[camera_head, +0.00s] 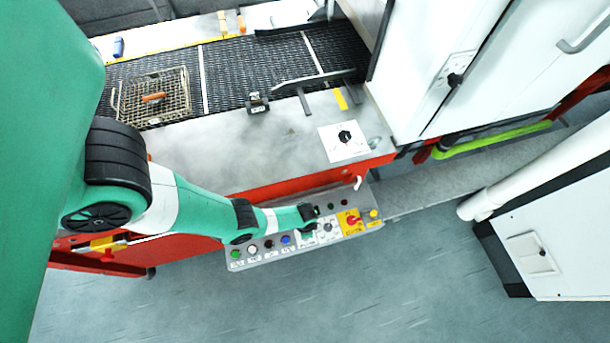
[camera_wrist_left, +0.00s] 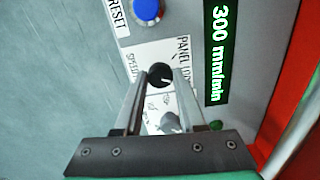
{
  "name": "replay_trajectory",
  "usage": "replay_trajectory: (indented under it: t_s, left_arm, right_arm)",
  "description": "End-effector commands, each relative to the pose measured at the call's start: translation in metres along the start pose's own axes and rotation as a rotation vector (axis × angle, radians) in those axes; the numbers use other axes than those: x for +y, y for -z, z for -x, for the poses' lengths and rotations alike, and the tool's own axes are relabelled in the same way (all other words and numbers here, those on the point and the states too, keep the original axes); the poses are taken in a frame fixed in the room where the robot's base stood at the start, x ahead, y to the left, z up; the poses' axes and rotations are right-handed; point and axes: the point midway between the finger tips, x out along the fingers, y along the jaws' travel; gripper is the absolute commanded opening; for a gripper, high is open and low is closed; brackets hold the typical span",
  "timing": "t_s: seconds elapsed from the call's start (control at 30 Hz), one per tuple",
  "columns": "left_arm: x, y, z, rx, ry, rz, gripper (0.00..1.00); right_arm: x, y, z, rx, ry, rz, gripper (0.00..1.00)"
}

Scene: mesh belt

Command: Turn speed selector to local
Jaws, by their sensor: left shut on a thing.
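The speed selector is a small black round knob (camera_wrist_left: 160,75) on a white label plate (camera_wrist_left: 148,54) in the left wrist view. The words SPEED and PANEL show on the plate; the rest of the lettering is partly covered. My left gripper (camera_wrist_left: 159,84) is shut on the knob, one finger on each side. I cannot tell which way the knob points. In the head view my left gripper (camera_head: 308,222) reaches down onto the grey control panel (camera_head: 265,259) and hides the knob. My right gripper is not in view.
A blue button (camera_wrist_left: 147,10) marked RESET and a green display (camera_wrist_left: 217,50) reading 300 mm/min flank the knob. A second selector (camera_wrist_left: 170,122) shows between the fingers. A red emergency stop (camera_head: 352,220) is farther right. The mesh belt (camera_head: 250,72) lies behind.

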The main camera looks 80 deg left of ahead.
Motion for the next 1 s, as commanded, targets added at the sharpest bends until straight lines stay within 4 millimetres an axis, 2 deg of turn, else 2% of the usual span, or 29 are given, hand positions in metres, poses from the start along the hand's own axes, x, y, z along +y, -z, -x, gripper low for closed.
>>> replay_trajectory:
  t_s: [0.3,0.83,0.87,1.0]
  left_arm:
    - [-0.0001,-0.0007,-0.0007,-0.001,0.000,-0.132,0.00]
    - [-0.0001,-0.0008,-0.0007,-0.001,0.000,-0.160,0.00]
    - [-0.0001,-0.0008,-0.0007,-0.001,0.000,-0.160,0.41]
    - [-0.0001,-0.0007,-0.0006,-0.001,0.000,-0.159,0.66]
  right_arm:
    - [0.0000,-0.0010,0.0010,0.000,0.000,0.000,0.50]
    - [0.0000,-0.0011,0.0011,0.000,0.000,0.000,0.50]
    - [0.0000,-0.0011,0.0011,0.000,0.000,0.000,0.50]
    - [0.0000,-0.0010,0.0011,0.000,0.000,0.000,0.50]
